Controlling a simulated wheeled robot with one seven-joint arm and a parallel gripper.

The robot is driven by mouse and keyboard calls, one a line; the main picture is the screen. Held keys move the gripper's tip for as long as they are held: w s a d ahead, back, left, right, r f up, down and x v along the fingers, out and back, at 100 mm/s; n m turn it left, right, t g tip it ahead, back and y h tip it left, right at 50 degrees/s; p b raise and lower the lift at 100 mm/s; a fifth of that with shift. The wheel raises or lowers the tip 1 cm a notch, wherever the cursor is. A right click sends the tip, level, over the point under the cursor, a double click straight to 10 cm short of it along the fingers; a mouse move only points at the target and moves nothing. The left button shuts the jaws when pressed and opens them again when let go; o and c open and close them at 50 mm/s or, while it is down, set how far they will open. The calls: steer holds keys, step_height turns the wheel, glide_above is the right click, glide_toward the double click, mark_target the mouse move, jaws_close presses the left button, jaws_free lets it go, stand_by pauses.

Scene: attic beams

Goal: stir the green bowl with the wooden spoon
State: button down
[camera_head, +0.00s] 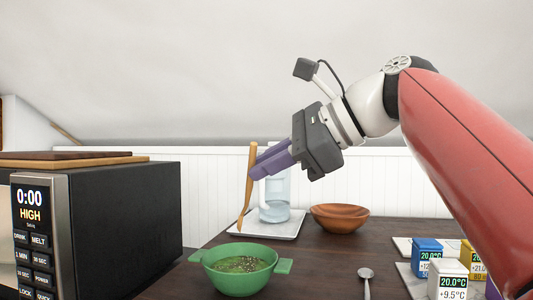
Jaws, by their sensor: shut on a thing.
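My gripper (257,169) is shut on the wooden spoon (246,200) near the spoon's upper part. The spoon hangs nearly upright, slightly tilted, and its lower end is in front of the pale board in the picture, above the green bowl. The green bowl (240,281) has two side handles and stands on the dark table at the lower middle. It holds a green soup-like content with dark and pale specks. The spoon's tip appears above the bowl's back rim and apart from the content.
A black microwave (120,210) stands at left with wooden boards (70,160) on top. Behind are a clear pitcher (277,195) on a pale tray (285,230) and a brown wooden bowl (339,217). A metal spoon (366,275) and several small labelled boxes (447,280) lie at right.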

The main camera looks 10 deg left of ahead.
step_height(320, 180, down, 9)
steer(key=w+b, duration=0.1)
steer(key=b, duration=0.3)
steer(key=shift+a+r+b, duration=0.2)
steer(key=shift+a+b, duration=0.1)
steer(key=shift+b, duration=0.05)
steer(key=shift+w, duration=0.1)
stand_by(0.4)
steer(key=shift+f+b, duration=0.35)
steer(key=shift+f, duration=0.25)
stand_by(0.7)
steer(key=shift+r+p, duration=0.15)
steer(key=shift+p, duration=0.2)
stand_by(0.5)
